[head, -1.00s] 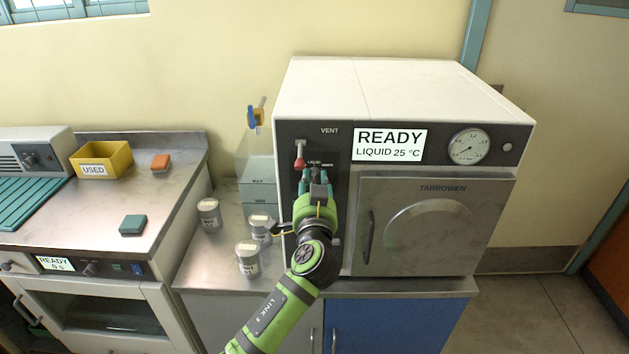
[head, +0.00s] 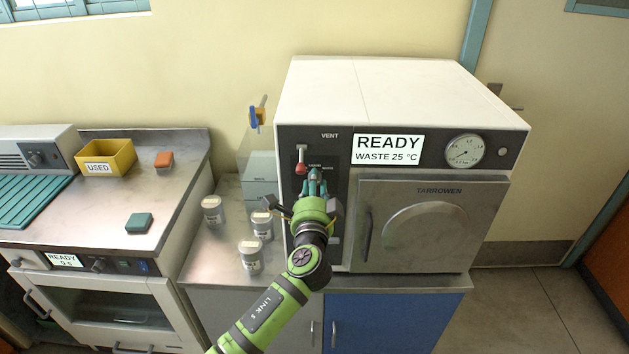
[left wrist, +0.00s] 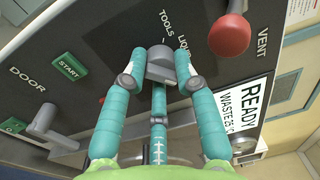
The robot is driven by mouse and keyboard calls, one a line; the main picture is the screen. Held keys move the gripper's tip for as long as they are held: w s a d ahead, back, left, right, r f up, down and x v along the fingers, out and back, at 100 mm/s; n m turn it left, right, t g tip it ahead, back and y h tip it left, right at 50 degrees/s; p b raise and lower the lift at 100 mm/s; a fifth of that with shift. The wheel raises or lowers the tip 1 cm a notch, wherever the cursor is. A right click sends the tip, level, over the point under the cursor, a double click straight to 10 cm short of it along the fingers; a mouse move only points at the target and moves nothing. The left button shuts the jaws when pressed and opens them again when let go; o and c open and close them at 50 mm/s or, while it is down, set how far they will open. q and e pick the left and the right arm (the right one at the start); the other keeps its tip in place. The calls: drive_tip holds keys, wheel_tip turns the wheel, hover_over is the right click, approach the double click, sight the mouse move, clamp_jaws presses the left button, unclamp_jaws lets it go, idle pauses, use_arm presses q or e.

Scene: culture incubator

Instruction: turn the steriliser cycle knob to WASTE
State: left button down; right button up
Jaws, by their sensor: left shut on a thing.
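The steriliser (head: 400,100) stands on the counter, and its display (head: 388,149) reads READY, WASTE 25 °C. In the left wrist view the grey cycle knob (left wrist: 160,68) sits on the dark panel, with the labels TOOLS and part of LIQUID beside it. My left gripper (head: 315,182) is at the panel, with its teal fingers (left wrist: 157,84) shut on the knob from both sides. In the head view the gripper hides the knob. My right gripper is not in view.
The red-tipped vent lever (head: 300,163) is close above the left gripper; its red knob (left wrist: 230,36) also shows in the left wrist view. A green START button (left wrist: 70,66) and a grey door handle (left wrist: 48,127) are nearby. Several labelled jars (head: 250,256) stand left of the steriliser.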

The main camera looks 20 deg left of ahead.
use_arm(q)
drive_tip(key=shift+r+m, duration=0.15)
drive_tip(key=shift+m, duration=0.45)
drive_tip(key=shift+p, duration=0.3)
drive_tip(key=c, duration=1)
unclamp_jaws()
drive_tip(key=shift+o, duration=0.2)
drive_tip(key=v, duration=1.2)
